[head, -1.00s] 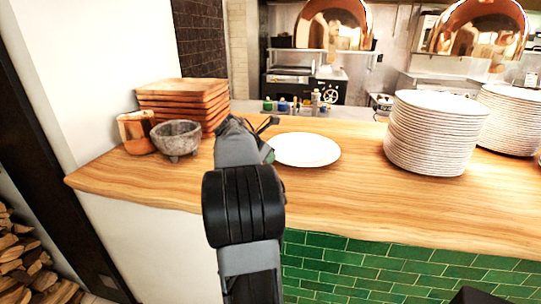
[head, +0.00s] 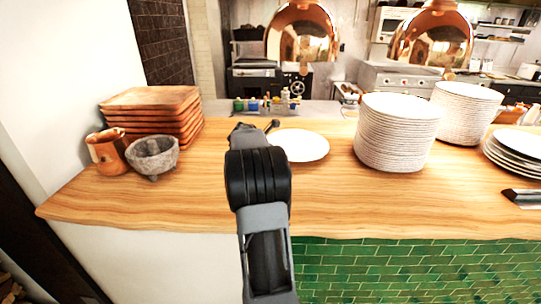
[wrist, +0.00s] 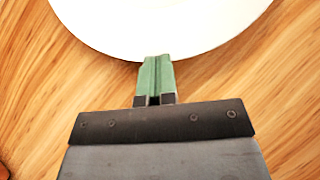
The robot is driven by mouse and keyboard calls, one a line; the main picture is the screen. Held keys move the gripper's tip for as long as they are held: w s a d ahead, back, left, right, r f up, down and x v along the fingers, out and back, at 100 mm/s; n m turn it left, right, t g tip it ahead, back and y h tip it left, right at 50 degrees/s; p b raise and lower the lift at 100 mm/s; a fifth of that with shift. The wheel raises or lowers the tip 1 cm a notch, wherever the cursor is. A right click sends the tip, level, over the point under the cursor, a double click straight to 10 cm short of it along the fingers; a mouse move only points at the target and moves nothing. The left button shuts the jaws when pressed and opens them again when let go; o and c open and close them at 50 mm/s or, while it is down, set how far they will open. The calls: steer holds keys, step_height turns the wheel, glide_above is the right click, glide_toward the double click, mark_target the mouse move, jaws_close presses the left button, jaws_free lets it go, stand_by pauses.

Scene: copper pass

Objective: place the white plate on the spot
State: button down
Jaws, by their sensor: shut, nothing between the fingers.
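The white plate (head: 302,146) lies flat on the wooden counter, just right of my arm in the head view. It also fills the top middle of the wrist view (wrist: 160,22). My gripper shows in the wrist view (wrist: 155,62) with its green fingers together and nothing between them. The fingertips overlap the plate's near rim in that view; I cannot tell whether they touch it. In the head view my own arm hides most of the gripper. No marked spot can be made out on the counter.
A stone mortar (head: 153,156), a copper mug (head: 107,151) and stacked wooden trays (head: 152,112) stand left on the counter (head: 400,205). Tall plate stacks (head: 396,135) stand to the right. Copper lamps (head: 302,35) hang above. The counter's front middle is clear.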

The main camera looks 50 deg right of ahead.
steer(key=shift+a+f, duration=0.1)
steer(key=shift+a, duration=0.3)
steer(key=a, duration=0.3)
steer(key=shift+w+a+b, duration=0.1)
steer(key=shift+b, duration=0.25)
steer(key=v, duration=1)
steer(key=s+a+f+m+t+y, duration=0.1)
steer(key=a+m, duration=0.1)
steer(key=a, duration=0.3)
steer(key=s+a+m+t+y, duration=0.1)
steer(key=a+m, duration=0.1)
steer(key=a, duration=0.4)
steer(key=s+a+f+m+y, duration=0.1)
steer(key=a+m+y, duration=0.1)
steer(key=a, duration=0.4)
steer(key=shift+a+f+m+t, duration=0.1)
steer(key=shift+f+m+t, duration=0.25)
steer(key=shift+m, duration=0.25)
steer(key=s+a+f+m+y, duration=0.2)
steer(key=s+a+m, duration=0.3)
steer(key=a, duration=0.3)
steer(key=s+a+f+m+t+y, duration=0.1)
steer(key=s+a+f+m+y, duration=0.2)
steer(key=a, duration=0.5)
steer(key=shift+s+a+f+m+p, duration=0.2)
steer(key=shift+s+f+m+p, duration=0.35)
steer(key=shift+s+m, duration=0.5)
